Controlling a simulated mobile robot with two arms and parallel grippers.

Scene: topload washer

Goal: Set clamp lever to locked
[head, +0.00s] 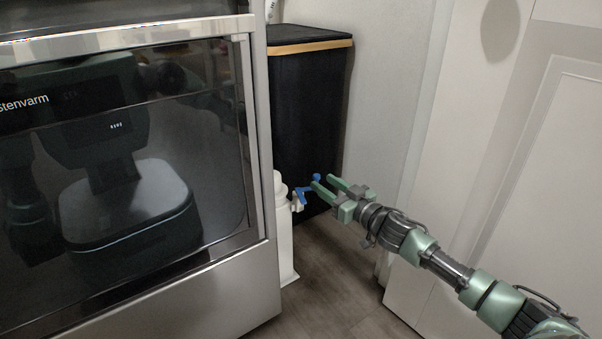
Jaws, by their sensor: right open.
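The clamp lever (309,189) is a small blue handle in the head view, with a rounded knob at its upper right end. It sits on a white clamp fitting (297,203) at the side of a white upright canister-like body (283,235). My right gripper (322,187) is open, with its green fingers pointing left at the lever. The knob appears at or very near the fingertips; I cannot tell whether they touch. The white body is partly hidden behind the appliance's edge. My left gripper is not in view.
A steel-framed appliance (262,150) with a dark glass front stands close on the left and reflects my body. A black hamper (308,110) with a wooden rim stands behind the lever. A white door (540,190) is on the right. Wooden floor (325,285) is clear between.

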